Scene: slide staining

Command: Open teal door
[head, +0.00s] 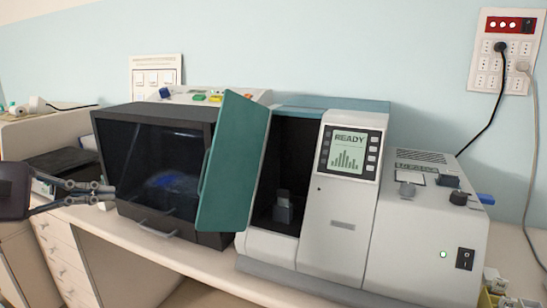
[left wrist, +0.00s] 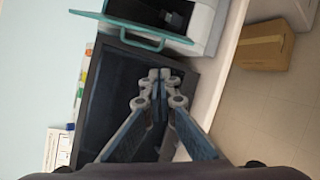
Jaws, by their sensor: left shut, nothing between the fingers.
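The teal door (head: 234,163) belongs to the white slide-staining machine (head: 341,215) and stands swung open toward the left. The dark compartment (head: 287,165) behind it is exposed, with a small grey holder (head: 283,208) inside. The door's teal handle (left wrist: 135,38) shows in the left wrist view, along with the door's edge (left wrist: 120,22). My left gripper (head: 108,192) is at the left of the head view, apart from the door. In the left wrist view my left gripper (left wrist: 159,74) has its fingertips together, empty, in front of the black box. My right gripper is not in view.
A black box with a dark glass front (head: 158,170) stands left of the machine, close to the open door. A power cord runs from the wall outlet (head: 507,50) behind the machine. A cardboard box (left wrist: 263,45) sits on the floor.

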